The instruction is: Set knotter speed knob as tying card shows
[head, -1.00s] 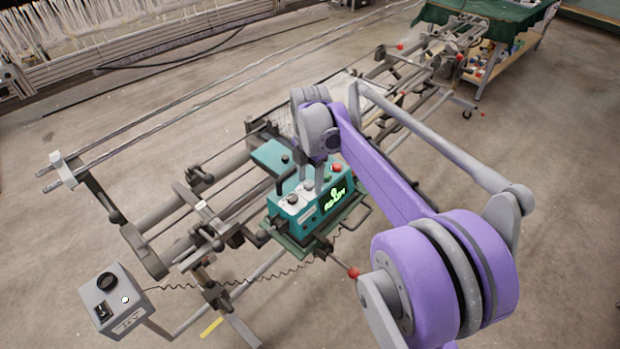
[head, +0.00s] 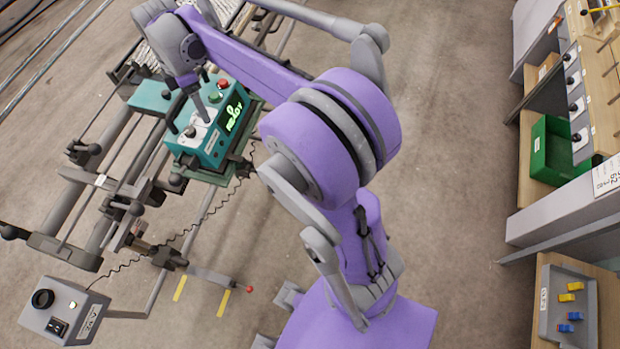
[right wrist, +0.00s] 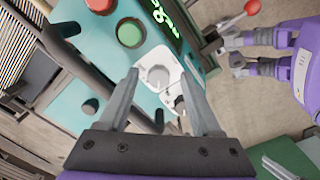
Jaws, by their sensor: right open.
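The teal knotter (head: 215,152) stands on the frame at the left of the head view, with a lit green display (head: 234,110). In the right wrist view its top has a grey knob (right wrist: 158,76) on a white plate and a smaller dark knob (right wrist: 180,104) beside it. My right gripper (right wrist: 159,75) is open, its fingers on either side of the grey knob; I cannot tell whether they touch it. In the head view my right arm partly covers the knotter. My left gripper is not in view. I cannot make out a tying card's setting.
A red button (right wrist: 100,5) and a green button (right wrist: 130,33) sit near the grey knob. A grey control box (head: 65,310) hangs at the lower left on a coiled cable. A bench with a green bin (head: 553,150) and a tray (head: 553,290) stand at the right.

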